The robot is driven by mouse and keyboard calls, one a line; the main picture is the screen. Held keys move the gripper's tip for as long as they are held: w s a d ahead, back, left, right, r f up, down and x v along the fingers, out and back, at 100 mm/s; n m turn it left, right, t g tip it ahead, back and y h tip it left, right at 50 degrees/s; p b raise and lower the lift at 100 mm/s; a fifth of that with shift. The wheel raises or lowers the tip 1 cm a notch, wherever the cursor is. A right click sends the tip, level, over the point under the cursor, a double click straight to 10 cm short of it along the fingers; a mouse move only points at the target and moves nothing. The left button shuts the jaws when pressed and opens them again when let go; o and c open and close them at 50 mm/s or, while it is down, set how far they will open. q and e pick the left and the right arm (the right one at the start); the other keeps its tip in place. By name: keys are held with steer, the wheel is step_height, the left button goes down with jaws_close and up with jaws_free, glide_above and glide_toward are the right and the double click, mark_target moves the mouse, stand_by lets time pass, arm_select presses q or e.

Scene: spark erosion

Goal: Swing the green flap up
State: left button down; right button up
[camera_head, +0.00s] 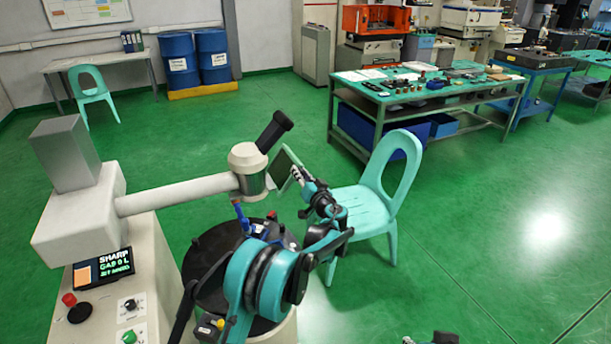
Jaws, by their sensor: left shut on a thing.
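The green flap (282,168) is a small dark green panel with a pale edge. It stands tilted beside the cylindrical head (248,165) at the end of the machine's pale horizontal arm. My left gripper (297,176) is shut on the flap at its right-hand edge. The fingers cover part of that edge, and how the flap is hinged is hidden. A dark part (440,338) at the bottom edge seems to be the tip of my right gripper. It is mostly cut off, so its jaws cannot be judged.
The machine's cabinet with a lit screen (103,268) and knobs stands at left. A round black-topped base (205,262) lies below its arm. A turquoise chair (375,200) stands close behind my left gripper. A workbench (430,92) with small parts is farther back. Floor at right is clear.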

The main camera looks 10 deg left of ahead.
arm_select(q)
steer(key=shift+s+a+r+n, duration=0.3)
steer(key=shift+a+n, duration=0.15)
steer(key=shift+n, duration=0.1)
steer(key=shift+s+a+r+n, duration=0.3)
steer(key=shift+a+n, duration=0.1)
steer(key=shift+n, duration=0.15)
steer(key=c, duration=1.4)
jaws_free()
steer(key=shift+a, duration=0.1)
steer(key=shift+o, duration=0.2)
steer(key=v, duration=1.2)
